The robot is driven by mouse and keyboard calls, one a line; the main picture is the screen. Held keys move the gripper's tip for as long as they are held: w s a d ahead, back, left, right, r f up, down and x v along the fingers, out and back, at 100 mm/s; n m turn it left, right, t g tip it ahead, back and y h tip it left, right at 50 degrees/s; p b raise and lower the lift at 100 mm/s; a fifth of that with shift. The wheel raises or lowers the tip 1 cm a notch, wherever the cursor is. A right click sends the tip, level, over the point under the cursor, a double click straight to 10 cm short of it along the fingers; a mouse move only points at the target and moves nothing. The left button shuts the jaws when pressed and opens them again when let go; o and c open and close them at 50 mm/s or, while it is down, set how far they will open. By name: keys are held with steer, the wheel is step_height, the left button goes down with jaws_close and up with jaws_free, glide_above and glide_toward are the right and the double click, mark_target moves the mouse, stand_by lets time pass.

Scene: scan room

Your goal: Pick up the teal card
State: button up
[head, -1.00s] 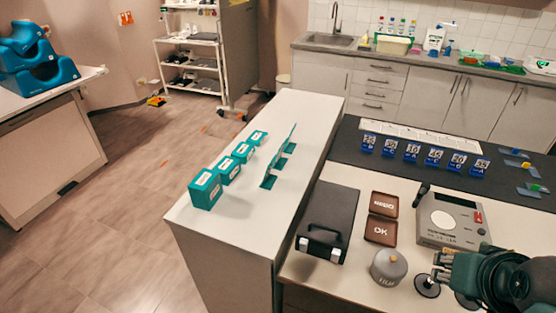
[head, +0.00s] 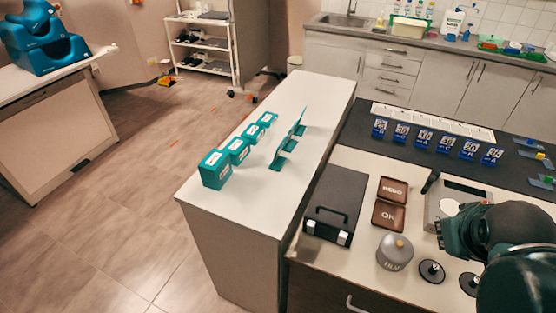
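Small flat teal or green cards lie at the right edge of the black mat: one (head: 530,154) farther back and one (head: 541,184) nearer, partly cut off by the picture edge. They are too small to read, and I cannot tell which one is the teal card. My gripper (head: 452,236) is at the lower right, over the near counter beside the grey device, in front of and left of these cards. Its fingers are not clearly seen, so its opening is unclear.
Blue numbered blocks (head: 424,138) stand in a row on the black mat (head: 362,126). A black case (head: 335,200), brown trays (head: 389,214), a grey FILM pot (head: 395,252) and a grey device (head: 450,200) crowd the near counter. Teal boxes (head: 215,170) stand on the white counter (head: 262,190).

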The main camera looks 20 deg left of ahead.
steer(key=w+a+r+n+t+h, duration=0.2)
steer(key=w+a+n, duration=0.7)
steer(key=w, duration=0.3)
steer(key=n+t+y+p, duration=0.3)
steer(key=n+t, duration=0.6)
steer(key=n, duration=1)
glide_above(277, 151)
steer(key=s+b, duration=0.1)
steer(key=s, duration=0.2)
steer(key=shift+s+f+y, duration=0.15)
steer(key=shift+f+y, duration=0.15)
steer(key=f+b, duration=0.2)
steer(key=f, duration=0.6)
steer(key=shift+w+f, duration=0.15)
steer(key=shift+w, duration=1.15)
